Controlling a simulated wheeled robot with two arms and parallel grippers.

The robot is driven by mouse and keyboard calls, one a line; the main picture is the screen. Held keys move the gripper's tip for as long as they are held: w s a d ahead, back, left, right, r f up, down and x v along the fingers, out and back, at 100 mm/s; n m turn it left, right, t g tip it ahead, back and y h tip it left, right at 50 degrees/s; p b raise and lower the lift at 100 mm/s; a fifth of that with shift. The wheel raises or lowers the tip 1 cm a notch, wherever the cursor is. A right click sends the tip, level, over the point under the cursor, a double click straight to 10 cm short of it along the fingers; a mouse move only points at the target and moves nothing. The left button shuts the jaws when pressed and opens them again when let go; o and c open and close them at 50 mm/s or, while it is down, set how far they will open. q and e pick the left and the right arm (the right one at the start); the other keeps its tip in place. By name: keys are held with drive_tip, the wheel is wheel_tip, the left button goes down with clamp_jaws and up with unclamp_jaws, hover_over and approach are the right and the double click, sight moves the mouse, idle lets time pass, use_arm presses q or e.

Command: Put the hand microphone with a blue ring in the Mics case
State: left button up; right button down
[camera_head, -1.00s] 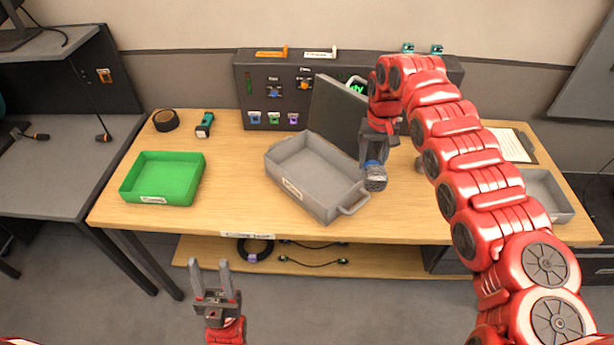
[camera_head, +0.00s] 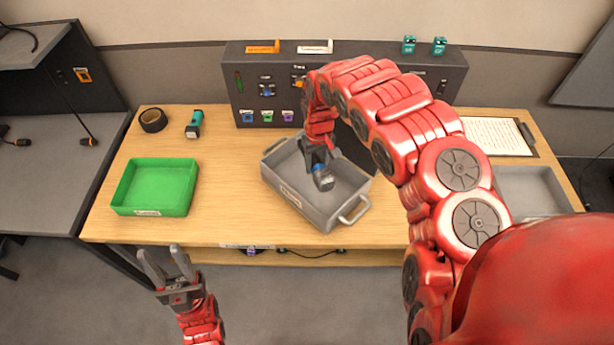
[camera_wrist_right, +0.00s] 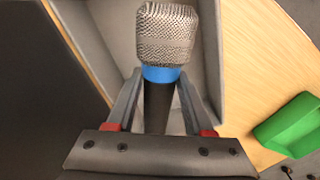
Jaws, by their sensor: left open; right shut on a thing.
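The hand microphone (camera_head: 324,181) has a silver mesh head and a blue ring; the right wrist view shows it closely (camera_wrist_right: 166,40). My right gripper (camera_head: 319,160) is shut on its dark handle, just below the blue ring. I cannot tell whether the microphone touches the case floor. My left gripper (camera_head: 163,268) is open and empty, in front of the table's front edge at the lower left.
A green tray (camera_head: 155,212) stands on the table's left. A tape roll (camera_head: 153,120) and a teal-and-black flashlight-like item (camera_head: 194,124) lie behind it. Another grey tray (camera_head: 530,190) and a clipboard (camera_head: 497,136) are at the right. A dark panel (camera_head: 345,60) stands at the back.

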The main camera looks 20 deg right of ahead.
wheel_tip(320, 180, down, 8)
drive_tip(key=shift+a+f+p, duration=0.1)
drive_tip(key=shift+p, duration=1)
drive_tip(key=shift+f, duration=0.4)
drive_tip(key=shift+f, duration=0.15)
drive_tip(key=shift+c, duration=1.4)
unclamp_jaws()
